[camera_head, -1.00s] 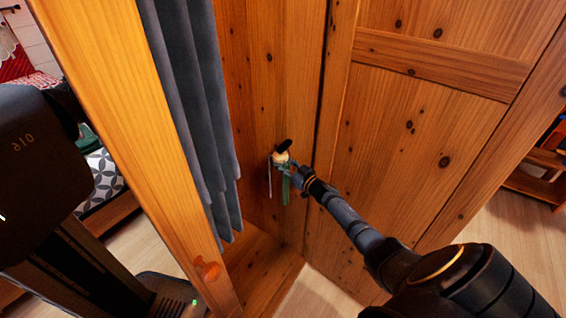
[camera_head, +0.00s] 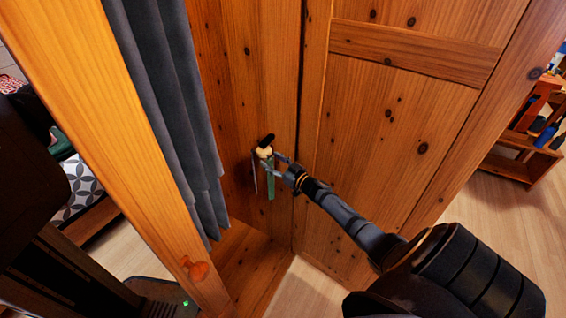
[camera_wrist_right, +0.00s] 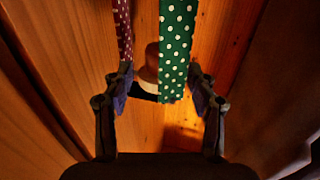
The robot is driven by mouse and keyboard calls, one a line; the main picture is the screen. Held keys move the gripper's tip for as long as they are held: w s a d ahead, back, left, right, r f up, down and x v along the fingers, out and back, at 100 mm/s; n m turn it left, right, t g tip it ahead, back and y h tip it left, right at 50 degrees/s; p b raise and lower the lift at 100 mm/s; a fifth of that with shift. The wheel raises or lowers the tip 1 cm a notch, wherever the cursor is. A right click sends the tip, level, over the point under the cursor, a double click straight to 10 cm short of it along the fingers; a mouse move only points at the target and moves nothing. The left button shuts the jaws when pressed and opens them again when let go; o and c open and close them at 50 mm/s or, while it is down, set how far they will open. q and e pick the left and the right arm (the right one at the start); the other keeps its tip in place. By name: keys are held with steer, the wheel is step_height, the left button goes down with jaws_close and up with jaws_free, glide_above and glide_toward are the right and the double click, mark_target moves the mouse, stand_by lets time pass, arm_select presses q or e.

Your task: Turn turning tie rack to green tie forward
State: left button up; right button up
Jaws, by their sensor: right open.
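The tie rack (camera_head: 265,152) is a small pale wooden piece with a dark part on top, mounted on the wardrobe's inner wall. A green tie (camera_head: 271,184) hangs from it on the right, and a thin grey-looking strip (camera_head: 255,178) hangs on the left. In the right wrist view, the green tie with white dots (camera_wrist_right: 175,45) hangs between the fingers, nearer the right one, and a maroon dotted tie (camera_wrist_right: 123,30) hangs by the left finger. The rack's wooden part (camera_wrist_right: 149,66) shows behind. My right gripper (camera_head: 277,163) is open at the rack. My left gripper is out of view.
A panelled wooden door (camera_head: 385,130) stands close behind my right arm. A low shelf (camera_head: 510,165) is at far right.

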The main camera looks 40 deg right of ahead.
steer(key=s+d, duration=0.1)
steer(key=s, duration=0.7)
steer(key=shift+s, duration=0.35)
steer(key=shift+d, duration=0.15)
